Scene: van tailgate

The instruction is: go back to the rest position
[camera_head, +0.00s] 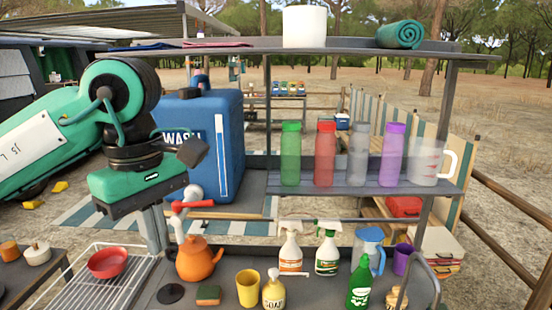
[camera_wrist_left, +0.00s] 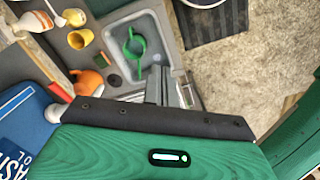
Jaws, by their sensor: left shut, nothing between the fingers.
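My left gripper (camera_head: 157,245) comes in from the left in the head view, with its fingers pointing down. It is over the counter's left part, between the wire dish rack and the orange kettle. Its fingers are together with nothing between them, and they also show in the left wrist view (camera_wrist_left: 165,85). The arm is bent at the upper left, beside the blue water container (camera_head: 210,150). My right gripper shows in neither view.
The wire rack (camera_head: 85,285) holds a red bowl (camera_head: 108,263). An orange kettle (camera_head: 198,260), a yellow cup (camera_head: 248,289) and several bottles crowd the counter. A shelf (camera_head: 350,185) holds coloured bottles. The left wrist view shows a grey basin (camera_wrist_left: 168,30) with a green object (camera_wrist_left: 135,45).

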